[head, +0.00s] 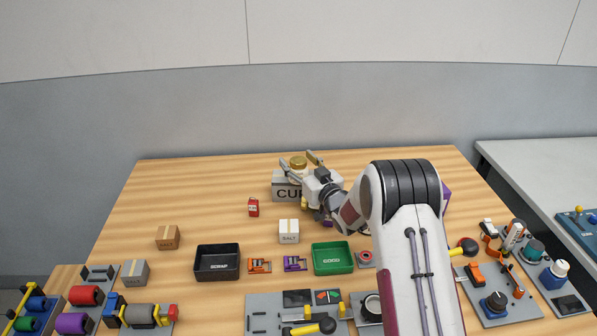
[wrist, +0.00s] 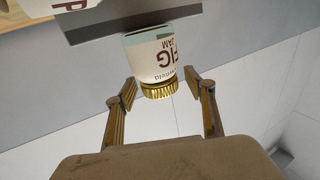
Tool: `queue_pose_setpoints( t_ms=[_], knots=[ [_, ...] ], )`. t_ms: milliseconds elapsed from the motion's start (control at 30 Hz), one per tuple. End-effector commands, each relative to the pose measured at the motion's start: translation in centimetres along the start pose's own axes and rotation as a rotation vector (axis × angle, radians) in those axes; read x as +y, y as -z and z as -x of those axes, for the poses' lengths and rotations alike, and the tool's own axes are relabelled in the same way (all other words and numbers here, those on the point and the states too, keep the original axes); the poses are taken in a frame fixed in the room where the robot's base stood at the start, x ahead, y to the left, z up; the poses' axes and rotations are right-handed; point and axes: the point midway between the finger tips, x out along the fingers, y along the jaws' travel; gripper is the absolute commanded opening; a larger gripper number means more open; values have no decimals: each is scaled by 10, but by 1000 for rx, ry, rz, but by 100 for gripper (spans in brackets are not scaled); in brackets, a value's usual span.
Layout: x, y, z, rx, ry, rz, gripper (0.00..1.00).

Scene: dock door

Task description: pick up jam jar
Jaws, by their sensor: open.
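The jam jar (head: 298,161) has a gold lid and stands on a grey box marked CUP (head: 284,188) at the back of the table. In the wrist view the jar (wrist: 152,55) appears upside down, with a cream label reading FIG JAM. My gripper (wrist: 160,80) is open, with one finger on each side of the lid end and gaps showing beside it. In the head view my gripper (head: 297,160) is at the jar and hides part of it. I cannot tell how deep the jar sits between the fingers.
A white salt box (head: 289,232) and a small red can (head: 253,208) stand nearby. A black scrap tray (head: 217,263) and a green good tray (head: 333,258) lie nearer, with several fixtures along the front. The table's left back is clear.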

Motion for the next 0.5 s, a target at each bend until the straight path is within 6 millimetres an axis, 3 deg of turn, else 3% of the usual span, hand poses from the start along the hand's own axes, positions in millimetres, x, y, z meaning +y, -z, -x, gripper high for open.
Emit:
queue_pose_setpoints(
  t_ms=[500],
  knots=[
    [0,0,-1,0,0,0,54]
  ],
)
